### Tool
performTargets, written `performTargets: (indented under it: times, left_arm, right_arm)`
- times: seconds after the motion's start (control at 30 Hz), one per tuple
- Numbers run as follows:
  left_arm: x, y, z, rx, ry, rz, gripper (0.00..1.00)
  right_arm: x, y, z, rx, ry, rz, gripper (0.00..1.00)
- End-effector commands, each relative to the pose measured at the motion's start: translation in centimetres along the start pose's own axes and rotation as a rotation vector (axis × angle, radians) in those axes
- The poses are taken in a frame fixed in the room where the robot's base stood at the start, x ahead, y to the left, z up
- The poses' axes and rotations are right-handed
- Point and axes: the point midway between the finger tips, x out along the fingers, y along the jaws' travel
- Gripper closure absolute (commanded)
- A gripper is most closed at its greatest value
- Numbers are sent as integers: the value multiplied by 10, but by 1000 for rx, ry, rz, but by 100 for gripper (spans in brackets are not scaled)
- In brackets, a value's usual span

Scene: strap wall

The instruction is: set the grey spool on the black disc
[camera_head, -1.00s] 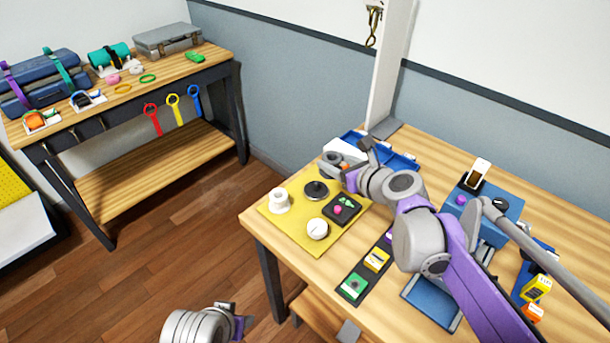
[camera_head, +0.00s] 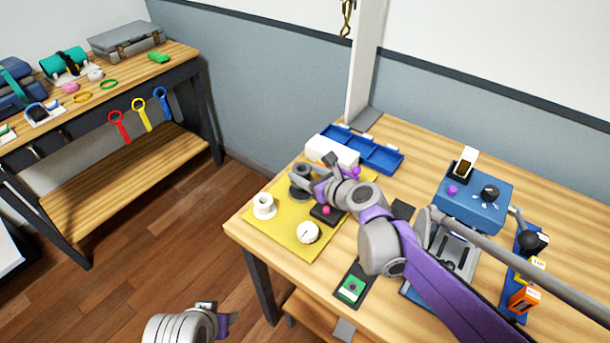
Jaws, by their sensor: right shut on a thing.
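The grey spool (camera_head: 302,171) is held in my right gripper (camera_head: 312,174), which is shut on it. The spool is over the black disc (camera_head: 299,194) on the yellow mat (camera_head: 280,229). It hides part of the disc, and I cannot tell whether the two touch. My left gripper (camera_head: 214,317) is low at the bottom of the view, away from the table; its jaw opening cannot be made out.
On the mat, a white spool (camera_head: 263,207) stands to the left, a white round dial (camera_head: 307,233) in front, and a black block with a pink button (camera_head: 325,212) to the right. A blue tray (camera_head: 386,163) and a white box (camera_head: 331,150) lie behind.

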Motion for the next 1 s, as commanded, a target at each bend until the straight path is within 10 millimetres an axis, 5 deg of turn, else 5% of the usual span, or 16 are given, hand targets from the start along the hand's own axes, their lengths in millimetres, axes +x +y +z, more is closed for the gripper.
performTargets:
  times: [0.8,0.83,1.0]
  left_arm:
    - [9,0,5,0,-3,0,50]
    - [9,0,5,0,-3,0,50]
    - [9,0,5,0,-3,0,50]
  right_arm:
    - [7,0,-17,0,0,0,97]
    - [7,0,-17,0,0,0,41]
    - [7,0,-16,0,0,0,13]
